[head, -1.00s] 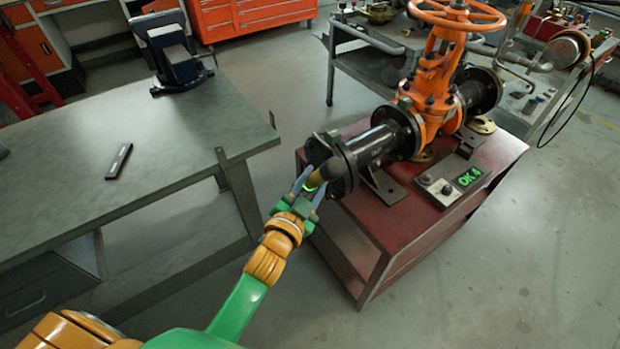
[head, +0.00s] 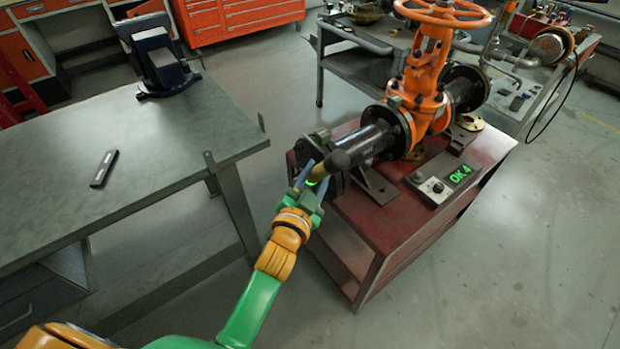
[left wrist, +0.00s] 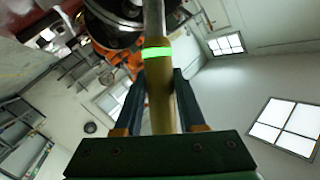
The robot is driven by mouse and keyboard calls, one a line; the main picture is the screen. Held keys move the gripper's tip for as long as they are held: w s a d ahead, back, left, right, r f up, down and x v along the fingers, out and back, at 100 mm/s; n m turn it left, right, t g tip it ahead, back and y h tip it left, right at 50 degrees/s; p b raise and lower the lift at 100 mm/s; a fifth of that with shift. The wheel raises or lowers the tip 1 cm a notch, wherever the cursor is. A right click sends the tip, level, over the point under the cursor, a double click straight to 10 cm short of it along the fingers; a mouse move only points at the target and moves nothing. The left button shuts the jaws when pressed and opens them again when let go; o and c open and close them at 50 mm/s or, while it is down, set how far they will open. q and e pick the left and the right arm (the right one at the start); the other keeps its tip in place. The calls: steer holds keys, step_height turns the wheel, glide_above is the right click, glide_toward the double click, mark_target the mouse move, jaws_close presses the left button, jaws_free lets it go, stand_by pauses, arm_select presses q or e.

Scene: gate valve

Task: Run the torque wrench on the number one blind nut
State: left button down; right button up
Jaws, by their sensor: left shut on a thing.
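The torque wrench (head: 338,160) has an olive-tan grip with a lit green ring. My left gripper (head: 315,178) is shut on it in front of the black end flange (head: 313,147) of the pipe. In the left wrist view the wrench grip (left wrist: 160,95) stands between the two fingers (left wrist: 158,105), and its grey shaft runs up past the dark round flange (left wrist: 112,22). The wrench's working end is out of sight, so I cannot tell if it sits on a nut. The number one blind nut cannot be made out. My right gripper is not in view.
An orange gate valve (head: 427,75) with a handwheel is mounted on the red stand (head: 395,225). A control box (head: 443,183) there shows "OK 4" in green. A workbench (head: 150,150) with a vise (head: 160,62) is at left. A cart (head: 362,62) stands behind. Floor at right is clear.

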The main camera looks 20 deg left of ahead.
arm_select(q)
steer(key=shift+w+d+r, duration=0.1)
steer(key=shift+w+d, duration=0.25)
steer(key=shift+w, duration=0.2)
steer(key=shift+r, duration=0.2)
stand_by(0.4)
